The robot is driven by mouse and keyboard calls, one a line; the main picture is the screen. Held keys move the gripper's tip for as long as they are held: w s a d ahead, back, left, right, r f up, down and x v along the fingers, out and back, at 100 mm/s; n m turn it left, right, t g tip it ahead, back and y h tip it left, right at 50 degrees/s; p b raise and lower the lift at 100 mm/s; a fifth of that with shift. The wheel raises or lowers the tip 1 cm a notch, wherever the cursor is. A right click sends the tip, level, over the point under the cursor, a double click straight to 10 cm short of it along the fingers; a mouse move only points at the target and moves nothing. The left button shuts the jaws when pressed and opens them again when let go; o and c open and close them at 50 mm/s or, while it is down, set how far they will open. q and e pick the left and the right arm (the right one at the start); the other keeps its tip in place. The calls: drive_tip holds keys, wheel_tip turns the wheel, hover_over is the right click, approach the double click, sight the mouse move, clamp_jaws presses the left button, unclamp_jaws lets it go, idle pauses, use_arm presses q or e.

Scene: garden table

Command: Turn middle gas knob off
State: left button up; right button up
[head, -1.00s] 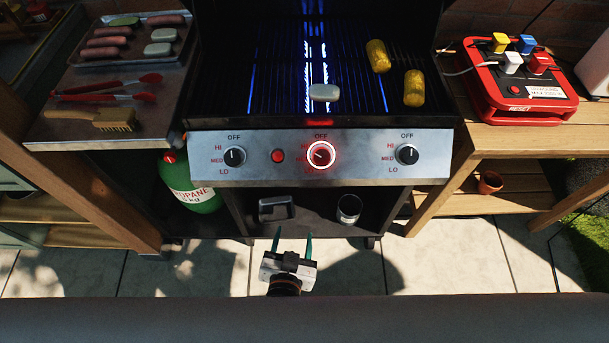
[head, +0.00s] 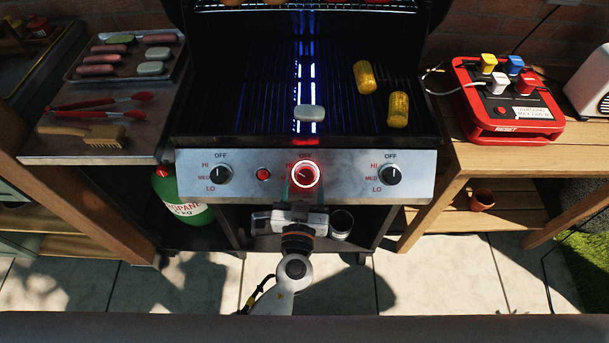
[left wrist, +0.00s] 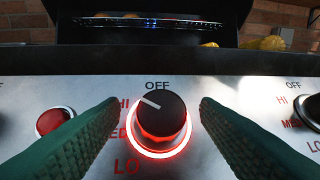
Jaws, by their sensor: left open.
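The middle gas knob (head: 305,174) is on the grill's front panel (head: 250,184), under the OFF mark, with a glowing red ring around it. In the left wrist view the dark knob (left wrist: 160,115) has a white pointer line aimed up and left, toward the HI mark. My left gripper (head: 303,187) is open in front of it. In the left wrist view its green fingers stand on either side of the knob, with a visible gap on both sides. My right gripper is not in view.
The left knob (head: 220,174) and right knob (head: 390,175) flank the middle one. A red button (head: 263,174) is close on its left. Above, the grate (head: 230,100) holds corn (head: 398,110) and a pale oval piece (head: 310,112). A propane tank (head: 183,205) stands below left.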

use_arm(q)
drive_tip(key=shift+w, duration=0.45)
drive_tip(key=shift+c, duration=0.3)
drive_tip(key=c, duration=0.9)
